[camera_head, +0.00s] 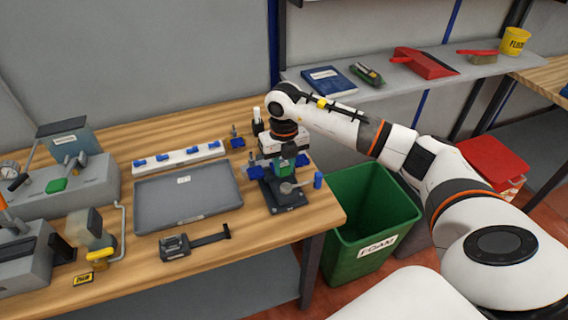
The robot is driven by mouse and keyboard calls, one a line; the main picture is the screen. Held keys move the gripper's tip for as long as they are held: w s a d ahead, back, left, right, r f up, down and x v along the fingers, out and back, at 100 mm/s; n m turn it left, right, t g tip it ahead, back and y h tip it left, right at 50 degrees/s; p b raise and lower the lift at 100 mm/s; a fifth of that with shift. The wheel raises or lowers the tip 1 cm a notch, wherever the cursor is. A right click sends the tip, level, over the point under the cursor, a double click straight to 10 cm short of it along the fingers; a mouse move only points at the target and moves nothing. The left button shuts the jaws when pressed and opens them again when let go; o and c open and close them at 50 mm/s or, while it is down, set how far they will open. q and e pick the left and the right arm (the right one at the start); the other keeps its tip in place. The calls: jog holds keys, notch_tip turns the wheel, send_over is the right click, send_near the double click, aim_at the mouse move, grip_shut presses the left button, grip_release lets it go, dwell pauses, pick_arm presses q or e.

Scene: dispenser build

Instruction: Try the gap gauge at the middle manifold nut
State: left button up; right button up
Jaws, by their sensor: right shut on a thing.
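My right gripper (287,157) reaches in from the right and points down over a dark fixture (284,200) at the bench's right end. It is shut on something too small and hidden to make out. A green block (285,170) stands on the fixture just under the gripper, with blue parts at its sides. I cannot tell whether gripper and block touch. The middle manifold nut cannot be picked out; the gripper covers that area. No gap gauge can be clearly identified. My left gripper is not in view.
A grey tray (187,220) lies mid-bench, with a white strip holding blue pieces (178,155) behind it. A black caliper-like tool (195,242) lies in front. A blue cylinder (318,180) stands near the right edge. A green bin (362,225) stands beside the wooden bench (265,228).

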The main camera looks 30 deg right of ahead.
jog(key=shift+f+b, duration=0.45)
jog(key=shift+f, duration=0.2)
jog(key=shift+w, duration=0.1)
dwell(0.3)
jog(key=shift+s+r, duration=0.15)
jog(key=shift+s, duration=0.05)
jog(key=shift+r+p, duration=1.6)
jog(key=shift+r, duration=0.8)
